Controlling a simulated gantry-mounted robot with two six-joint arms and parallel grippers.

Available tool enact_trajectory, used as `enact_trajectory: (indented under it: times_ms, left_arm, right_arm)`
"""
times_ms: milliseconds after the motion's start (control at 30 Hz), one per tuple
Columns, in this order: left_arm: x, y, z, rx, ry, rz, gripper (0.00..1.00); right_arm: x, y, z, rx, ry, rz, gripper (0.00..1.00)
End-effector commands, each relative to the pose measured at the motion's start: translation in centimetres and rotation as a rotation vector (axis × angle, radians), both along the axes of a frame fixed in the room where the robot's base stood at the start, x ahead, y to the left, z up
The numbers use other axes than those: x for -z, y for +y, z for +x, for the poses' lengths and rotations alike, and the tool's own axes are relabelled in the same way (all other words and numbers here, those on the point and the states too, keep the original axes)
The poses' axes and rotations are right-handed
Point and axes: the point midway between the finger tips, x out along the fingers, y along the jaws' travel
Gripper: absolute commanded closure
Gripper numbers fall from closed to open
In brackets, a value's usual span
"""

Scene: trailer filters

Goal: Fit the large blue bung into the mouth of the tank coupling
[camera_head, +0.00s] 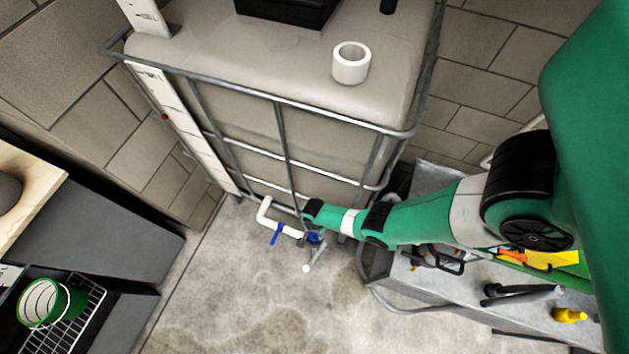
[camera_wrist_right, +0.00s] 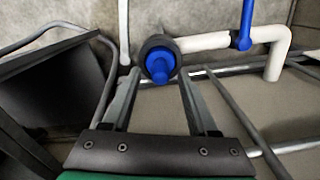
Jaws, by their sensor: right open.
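The large blue bung (camera_wrist_right: 160,66) sits in the dark round mouth of the tank coupling (camera_wrist_right: 150,43), at the end of a white pipe, in the right wrist view. Its knob faces the camera; how deep it sits I cannot tell. In the head view a bit of blue (camera_head: 314,238) shows there, mostly hidden by my right gripper. My right gripper (camera_wrist_right: 159,76) is open, its fingers pointing at the coupling, one on each side of the bung with gaps between. My left gripper is not in view.
The white pipe (camera_head: 264,213) has a blue valve handle (camera_head: 275,234). The caged tank (camera_head: 290,95) stands behind, a white ring (camera_head: 351,63) on top. A grey bench (camera_head: 440,285) with tools and a yellow bottle (camera_head: 569,315) is at right. The floor in front is clear.

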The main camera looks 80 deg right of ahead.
Motion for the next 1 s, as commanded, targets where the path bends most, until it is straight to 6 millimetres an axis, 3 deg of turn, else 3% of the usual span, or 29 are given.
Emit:
enact_trajectory:
  times_ms: [33, 400, 533, 1000]
  left_arm:
    - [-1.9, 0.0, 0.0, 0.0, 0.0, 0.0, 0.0]
    - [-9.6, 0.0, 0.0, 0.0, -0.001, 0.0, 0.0]
    - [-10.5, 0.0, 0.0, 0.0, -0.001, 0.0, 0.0]
    - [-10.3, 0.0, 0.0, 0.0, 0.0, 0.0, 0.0]
  right_arm:
    - [-1.9, 0.0, 0.0, 0.0, 0.0, 0.0, 0.41]
    - [-9.6, 0.0, 0.0, 0.0, 0.0, 0.0, 0.41]
    - [-10.5, 0.0, 0.0, 0.0, 0.001, 0.0, 0.41]
    - [-10.7, -0.2, 0.7, -0.012, -0.014, -0.005, 0.41]
